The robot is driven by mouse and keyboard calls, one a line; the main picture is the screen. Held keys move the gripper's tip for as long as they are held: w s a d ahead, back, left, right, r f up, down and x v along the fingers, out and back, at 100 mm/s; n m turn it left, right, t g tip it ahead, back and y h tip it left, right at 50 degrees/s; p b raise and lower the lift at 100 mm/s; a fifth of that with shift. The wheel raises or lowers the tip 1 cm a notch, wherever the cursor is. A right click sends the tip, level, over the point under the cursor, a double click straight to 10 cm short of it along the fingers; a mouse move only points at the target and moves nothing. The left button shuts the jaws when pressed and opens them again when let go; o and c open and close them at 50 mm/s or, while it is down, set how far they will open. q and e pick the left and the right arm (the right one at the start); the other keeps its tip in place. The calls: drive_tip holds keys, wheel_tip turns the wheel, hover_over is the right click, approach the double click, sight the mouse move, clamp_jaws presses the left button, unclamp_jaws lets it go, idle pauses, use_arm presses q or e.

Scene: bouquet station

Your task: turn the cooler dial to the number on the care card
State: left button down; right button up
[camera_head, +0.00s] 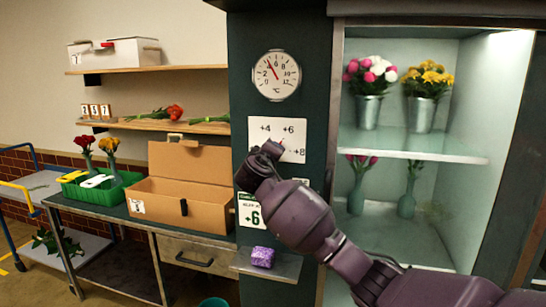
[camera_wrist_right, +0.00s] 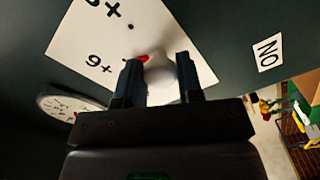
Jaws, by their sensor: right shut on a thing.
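The white dial plate (camera_head: 297,128) on the dark cooler front shows +4, +6 and +8; my right gripper hides its lower left part. The plate (camera_wrist_right: 82,40) also fills the upper left of the right wrist view. There the pale round knob (camera_wrist_right: 160,76) sits between the fingers of my right gripper (camera_wrist_right: 160,84), which is shut on it. The knob's red pointer (camera_wrist_right: 142,58) faces the side with +6 and +8; its exact mark is unclear. The care card (camera_head: 250,212), below the plate, has a green header and reads +6. My left gripper is out of view.
A round thermometer (camera_head: 276,76) hangs above the plate. To the right, the lit cooler shelves (camera_head: 430,155) hold vases of flowers. A purple block (camera_head: 262,257) rests on a small ledge below the card. An open cardboard box (camera_head: 180,198) stands on the left bench.

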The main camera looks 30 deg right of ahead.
idle(0.5)
drive_tip(key=o, duration=0.9)
drive_tip(key=shift+a, duration=0.1)
drive_tip(key=v, duration=1)
drive_tip(key=shift+s+a, duration=0.2)
drive_tip(key=shift+s, duration=0.1)
